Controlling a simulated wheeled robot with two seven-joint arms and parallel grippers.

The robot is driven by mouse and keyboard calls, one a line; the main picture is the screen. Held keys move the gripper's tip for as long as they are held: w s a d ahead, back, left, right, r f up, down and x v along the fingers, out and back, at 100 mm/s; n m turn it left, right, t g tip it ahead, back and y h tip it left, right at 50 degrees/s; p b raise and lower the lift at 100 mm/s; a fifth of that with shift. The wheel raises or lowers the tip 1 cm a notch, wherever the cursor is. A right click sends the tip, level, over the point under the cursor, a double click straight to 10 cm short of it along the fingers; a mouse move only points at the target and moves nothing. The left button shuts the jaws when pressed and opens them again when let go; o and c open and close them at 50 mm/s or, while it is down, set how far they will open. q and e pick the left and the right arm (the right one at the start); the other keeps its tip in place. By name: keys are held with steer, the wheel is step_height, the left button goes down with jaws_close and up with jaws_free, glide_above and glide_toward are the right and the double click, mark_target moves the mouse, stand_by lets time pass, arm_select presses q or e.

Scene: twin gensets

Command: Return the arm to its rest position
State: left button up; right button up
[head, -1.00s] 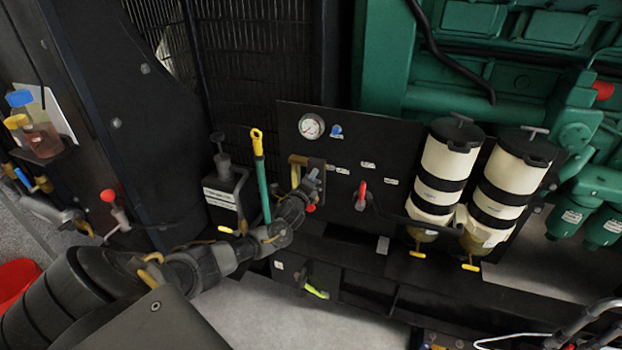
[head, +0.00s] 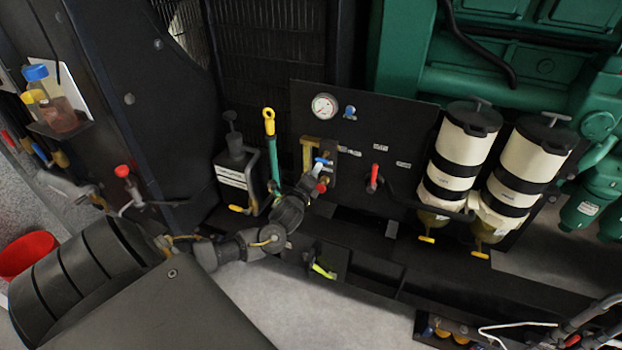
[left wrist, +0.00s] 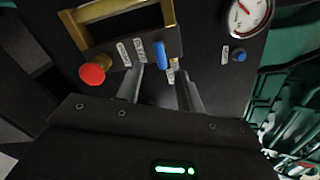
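My left arm comes in from the lower left of the head view. Its gripper (head: 308,184) is in front of the black panel (head: 358,130), by a blue handle (head: 322,160) and a red knob (head: 321,187). In the left wrist view the two fingers of my left gripper (left wrist: 160,82) stand apart with nothing held between them. The blue handle (left wrist: 161,54) shows just beyond the fingertips, and the red knob (left wrist: 93,73) is to their left. My right gripper does not show.
A gauge (head: 324,106) and a red-handled valve (head: 374,177) are on the panel. Two cream filter canisters (head: 462,137) stand at its right. A black pump can (head: 236,178) and a green-and-yellow handle (head: 271,150) are left of the gripper. A red bucket (head: 27,254) is at far left.

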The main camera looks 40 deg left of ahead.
arm_select(q)
steer(key=shift+v, duration=1.05)
